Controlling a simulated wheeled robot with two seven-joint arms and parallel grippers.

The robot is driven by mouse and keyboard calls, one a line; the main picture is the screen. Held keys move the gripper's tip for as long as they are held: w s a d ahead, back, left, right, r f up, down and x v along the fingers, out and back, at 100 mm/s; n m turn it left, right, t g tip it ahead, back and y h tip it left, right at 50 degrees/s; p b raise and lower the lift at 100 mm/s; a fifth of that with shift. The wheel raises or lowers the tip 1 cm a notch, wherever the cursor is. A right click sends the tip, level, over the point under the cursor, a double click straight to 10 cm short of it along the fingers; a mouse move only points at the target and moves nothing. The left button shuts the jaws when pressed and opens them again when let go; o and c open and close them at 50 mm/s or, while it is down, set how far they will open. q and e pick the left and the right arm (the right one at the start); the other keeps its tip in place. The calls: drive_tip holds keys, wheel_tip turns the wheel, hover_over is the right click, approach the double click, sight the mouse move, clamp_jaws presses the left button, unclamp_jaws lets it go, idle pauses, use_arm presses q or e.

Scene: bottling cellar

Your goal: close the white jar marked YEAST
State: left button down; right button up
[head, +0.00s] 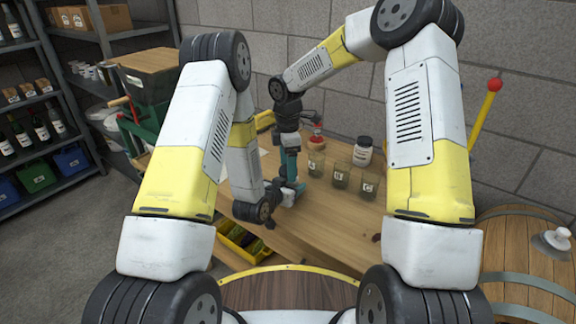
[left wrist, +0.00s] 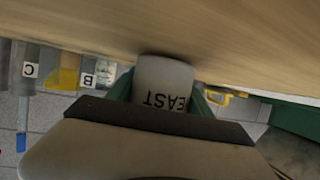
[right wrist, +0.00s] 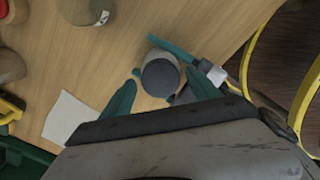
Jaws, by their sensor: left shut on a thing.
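The white jar marked YEAST (left wrist: 163,85) shows in the left wrist view, between the green fingers of my left gripper (left wrist: 163,92), which is shut on it. In the right wrist view the jar (right wrist: 158,56) is seen from above, with a dark grey round lid (right wrist: 160,78) over its top. I cannot tell whether the lid is fully seated. My right gripper (right wrist: 162,74) is open, its teal fingertips either side of the lid with small gaps. In the head view my right gripper (head: 290,168) points down over the table, and the held jar is mostly hidden.
On the wooden table (head: 330,225) stand several labelled glass jars (head: 341,176), a red-knobbed tool (head: 317,138) and another white jar with a dark lid (head: 362,153). A white sheet (right wrist: 70,120) lies near. A yellow bin (head: 243,243) is at the front; a barrel (head: 520,250) stands right.

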drive_tip(key=shift+r, duration=0.1)
drive_tip(key=shift+r, duration=2.2)
drive_tip(key=shift+c, duration=0.3)
drive_tip(key=shift+r+n, duration=1.7)
drive_tip(key=shift+f, duration=0.1)
drive_tip(key=shift+f, duration=3.95)
drive_tip(key=shift+c, duration=0.2)
